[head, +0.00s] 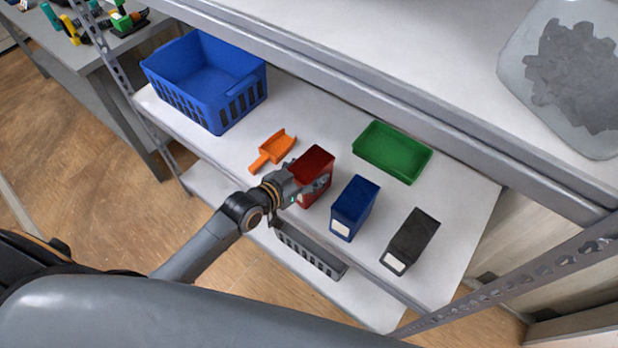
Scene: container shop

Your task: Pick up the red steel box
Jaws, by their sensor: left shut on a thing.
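The red steel box (314,165) stands on the white shelf (420,275) in the middle of the head view. My left gripper (306,188) reaches in from the lower left and is shut on the near part of the red box. The gripper hides part of the box's front and lower side. I cannot tell whether the box is touching the shelf. My right gripper is not in view.
A blue box (355,208) and a black box (411,241) stand to the right. A green tray (392,152) lies behind. An orange scoop (272,151) and blue basket (205,80) are on the left. An upper shelf (400,60) overhangs the back.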

